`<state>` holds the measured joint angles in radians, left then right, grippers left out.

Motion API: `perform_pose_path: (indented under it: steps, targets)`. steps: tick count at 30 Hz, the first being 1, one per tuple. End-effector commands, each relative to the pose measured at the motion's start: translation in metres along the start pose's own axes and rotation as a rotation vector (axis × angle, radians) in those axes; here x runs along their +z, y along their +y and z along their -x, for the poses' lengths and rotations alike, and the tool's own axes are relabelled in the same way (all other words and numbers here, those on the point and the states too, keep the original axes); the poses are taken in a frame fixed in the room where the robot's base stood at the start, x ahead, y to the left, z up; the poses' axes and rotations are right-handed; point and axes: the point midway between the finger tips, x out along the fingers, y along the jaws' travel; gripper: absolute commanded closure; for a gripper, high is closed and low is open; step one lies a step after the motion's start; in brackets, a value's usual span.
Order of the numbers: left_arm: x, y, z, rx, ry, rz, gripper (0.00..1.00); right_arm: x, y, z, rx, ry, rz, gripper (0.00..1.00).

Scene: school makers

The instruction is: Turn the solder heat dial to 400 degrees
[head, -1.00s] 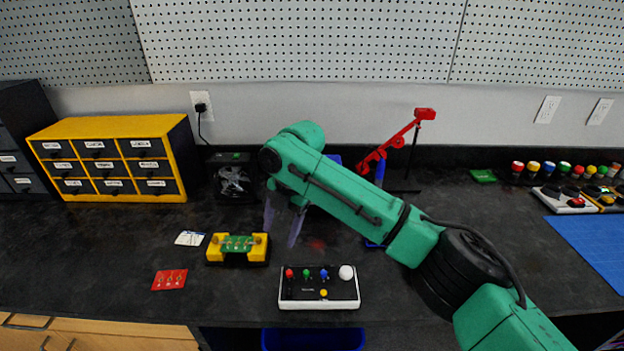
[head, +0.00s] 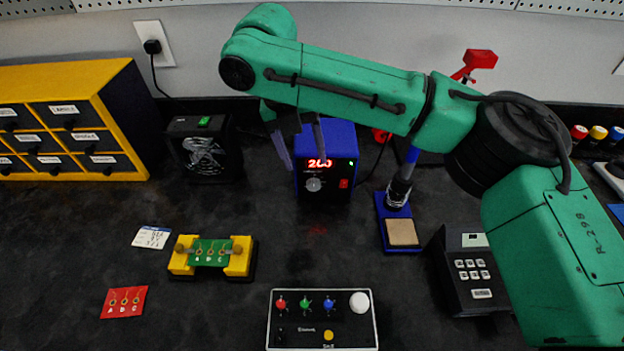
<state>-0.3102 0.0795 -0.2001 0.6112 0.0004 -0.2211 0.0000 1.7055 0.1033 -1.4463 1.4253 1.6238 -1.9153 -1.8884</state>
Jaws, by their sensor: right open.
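The blue solder station (head: 341,138) stands at the back middle of the bench in the head view. Its red display reads what looks like 200. The grey round heat dial (head: 313,184) sits on its black front, below the display, with a small red switch (head: 344,183) to its right. I cannot tell whether a finger touches the station. My right arm hides part of the station's top. My left gripper is not in view.
A soldering iron stand with a sponge (head: 402,232) is right of the station, and a black keypad box (head: 470,270) stands beyond it. A small fan (head: 204,150) is to the left. A yellow board holder (head: 239,262) and a button box (head: 322,341) lie in front.

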Motion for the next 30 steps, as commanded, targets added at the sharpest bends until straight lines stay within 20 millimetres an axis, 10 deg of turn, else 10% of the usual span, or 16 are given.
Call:
perform_pose_path:
  steps: [9,19,25,30]
  targets:
    - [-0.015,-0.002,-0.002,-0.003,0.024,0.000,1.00,0.000,0.000,-0.073,0.001,0.001,-0.001,0.33]
    - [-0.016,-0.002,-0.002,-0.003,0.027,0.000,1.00,0.000,0.000,-0.083,0.002,-0.001,-0.002,0.33]
    - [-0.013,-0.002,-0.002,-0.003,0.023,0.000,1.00,0.000,0.001,-0.083,0.002,-0.001,-0.002,1.00]
    - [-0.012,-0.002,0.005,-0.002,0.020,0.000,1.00,0.000,-0.001,-0.081,0.025,0.001,-0.001,1.00]
